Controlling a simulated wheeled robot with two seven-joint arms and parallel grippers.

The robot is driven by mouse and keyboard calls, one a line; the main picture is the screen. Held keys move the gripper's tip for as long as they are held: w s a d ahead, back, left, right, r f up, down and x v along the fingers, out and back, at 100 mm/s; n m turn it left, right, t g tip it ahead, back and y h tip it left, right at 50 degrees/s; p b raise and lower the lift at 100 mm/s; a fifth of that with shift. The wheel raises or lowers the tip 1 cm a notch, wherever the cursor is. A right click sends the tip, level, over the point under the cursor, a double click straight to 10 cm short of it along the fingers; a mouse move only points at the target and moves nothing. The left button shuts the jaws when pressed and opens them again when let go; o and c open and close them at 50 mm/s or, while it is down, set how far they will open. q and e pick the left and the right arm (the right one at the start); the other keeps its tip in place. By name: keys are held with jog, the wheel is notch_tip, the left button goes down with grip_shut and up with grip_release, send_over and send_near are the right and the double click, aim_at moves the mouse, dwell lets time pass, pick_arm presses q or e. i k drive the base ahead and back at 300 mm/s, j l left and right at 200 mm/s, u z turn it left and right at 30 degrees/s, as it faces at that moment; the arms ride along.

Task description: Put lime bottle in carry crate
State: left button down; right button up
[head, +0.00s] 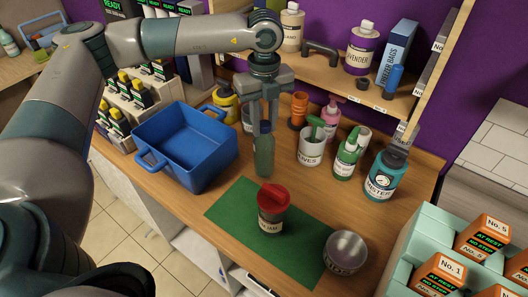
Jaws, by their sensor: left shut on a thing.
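My left gripper (264,100) points down over the workbench and is shut on a green bottle (264,157). The bottle hangs upright between the fingers, its upper part partly hidden by them. I see no readable label on it, and I cannot tell whether its base touches the bench. The blue carry crate (157,172) stands to the left of the bottle, with its open top up and a handle at the near side. The inside that shows looks empty. My right gripper is not in view.
A red-lidded jar (272,222) stands on a green mat (236,219) in front of the bottle. A metal tin (345,252) is at the right. A white pot (312,147), green spray bottle (347,158) and teal bottle (384,176) stand right. A shelf (340,80) runs behind.

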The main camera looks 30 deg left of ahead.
aim_at(176, 146)
jog(key=k, duration=1)
